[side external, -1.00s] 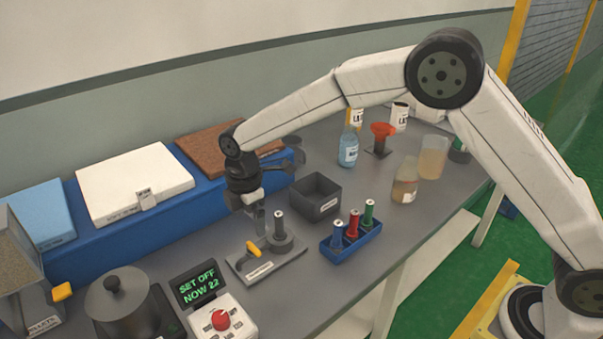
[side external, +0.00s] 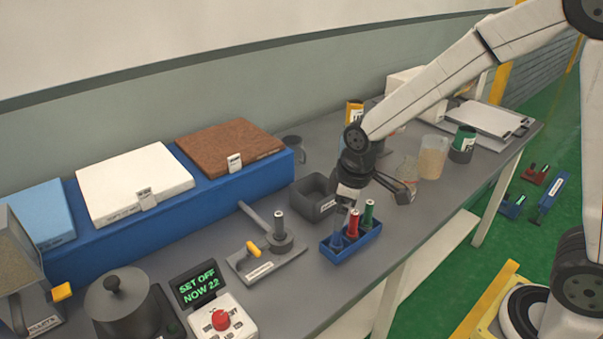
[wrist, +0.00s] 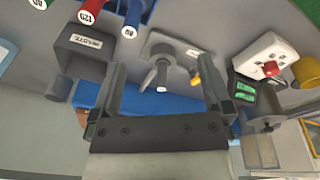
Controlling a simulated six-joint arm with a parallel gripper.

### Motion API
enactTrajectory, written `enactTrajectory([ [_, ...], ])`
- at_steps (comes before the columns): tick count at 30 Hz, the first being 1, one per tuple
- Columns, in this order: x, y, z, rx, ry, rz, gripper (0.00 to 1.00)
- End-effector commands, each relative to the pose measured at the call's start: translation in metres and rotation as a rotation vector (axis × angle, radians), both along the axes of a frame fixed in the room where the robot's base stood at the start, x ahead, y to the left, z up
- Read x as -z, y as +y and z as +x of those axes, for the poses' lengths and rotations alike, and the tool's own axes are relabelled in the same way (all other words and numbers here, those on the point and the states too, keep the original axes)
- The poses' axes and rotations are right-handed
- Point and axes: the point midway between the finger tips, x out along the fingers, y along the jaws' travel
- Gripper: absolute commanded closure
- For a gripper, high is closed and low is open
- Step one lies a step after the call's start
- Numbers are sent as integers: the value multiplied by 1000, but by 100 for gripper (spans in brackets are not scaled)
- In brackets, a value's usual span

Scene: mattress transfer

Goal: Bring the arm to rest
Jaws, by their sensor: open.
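My gripper (side external: 343,203) hangs fingers down over the blue rack (side external: 362,249), close to its blue-, red- and green-capped cylinders. Whether it touches any of them cannot be told from the side. In the wrist view my gripper (wrist: 166,88) has its two fingers wide apart with nothing held between them. The grey fixture (wrist: 150,48) with its upright post and yellow handle shows beyond the fingers. My arm reaches in from the upper right, bent and raised over the table.
The grey bin (side external: 312,192) stands just behind my gripper. A beaker (side external: 432,158) and a dark green-labelled jar (side external: 462,146) stand to its right. A long blue stand (side external: 120,240) carries blue, white and brown slabs. A control box (side external: 222,318) and display stand in front.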

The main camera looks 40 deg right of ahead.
Motion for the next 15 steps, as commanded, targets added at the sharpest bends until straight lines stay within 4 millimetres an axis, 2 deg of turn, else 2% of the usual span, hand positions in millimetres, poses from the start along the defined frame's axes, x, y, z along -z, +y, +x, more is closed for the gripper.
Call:
enactTrajectory([
  [3, 0, -18, -29, 157, -21, 22, 0],
  [9, 5, -38, -72, 391, -53, 59, 0],
  [15, 9, -47, -95, 520, -70, 82, 0],
])
